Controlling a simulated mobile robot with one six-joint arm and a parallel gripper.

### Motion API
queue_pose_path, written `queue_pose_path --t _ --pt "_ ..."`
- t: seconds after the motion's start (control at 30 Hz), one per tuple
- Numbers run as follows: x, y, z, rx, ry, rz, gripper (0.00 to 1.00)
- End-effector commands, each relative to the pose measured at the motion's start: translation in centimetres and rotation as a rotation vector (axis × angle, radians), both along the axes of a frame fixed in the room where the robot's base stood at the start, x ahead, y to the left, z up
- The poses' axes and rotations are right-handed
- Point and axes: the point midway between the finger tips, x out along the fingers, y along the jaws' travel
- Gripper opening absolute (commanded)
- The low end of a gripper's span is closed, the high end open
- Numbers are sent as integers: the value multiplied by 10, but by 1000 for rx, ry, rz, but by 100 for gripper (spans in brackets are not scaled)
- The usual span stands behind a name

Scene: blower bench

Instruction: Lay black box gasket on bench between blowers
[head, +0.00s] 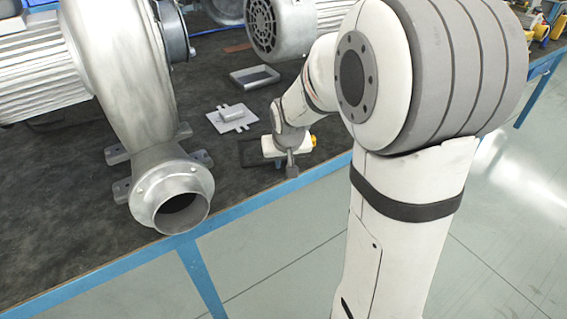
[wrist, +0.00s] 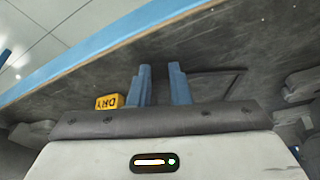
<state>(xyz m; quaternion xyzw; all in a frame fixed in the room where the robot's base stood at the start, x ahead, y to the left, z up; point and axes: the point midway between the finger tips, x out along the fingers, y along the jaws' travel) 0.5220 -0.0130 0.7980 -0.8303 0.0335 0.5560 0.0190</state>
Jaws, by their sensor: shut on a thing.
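The black box gasket is a thin dark frame, seen beside my fingers in the wrist view (wrist: 220,71). In the head view the gasket (head: 241,153) is hard to make out against the dark bench, just left of my gripper (head: 291,168). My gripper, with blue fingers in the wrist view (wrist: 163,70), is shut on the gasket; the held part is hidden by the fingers. The gasket looks flat and close to the bench top (head: 60,230); I cannot tell whether it touches. One blower (head: 140,110) stands at left, another (head: 280,28) farther back.
A light plate with a block (head: 232,118) and a grey rectangular frame (head: 255,77) lie behind the gasket. A yellow block marked DRY (wrist: 109,101) is close to my gripper. The blue bench edge (head: 250,203) runs close in front.

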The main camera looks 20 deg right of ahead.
Motion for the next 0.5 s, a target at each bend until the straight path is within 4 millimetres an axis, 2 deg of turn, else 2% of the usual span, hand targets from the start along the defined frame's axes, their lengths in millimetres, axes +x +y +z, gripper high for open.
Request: queue_pose_path --t 0.37,0.4,0.5 --pt "0 0 -5 1 -1 0 0" --pt "0 1 -3 1 -2 0 20" --pt "0 1 -3 0 -1 1 28"
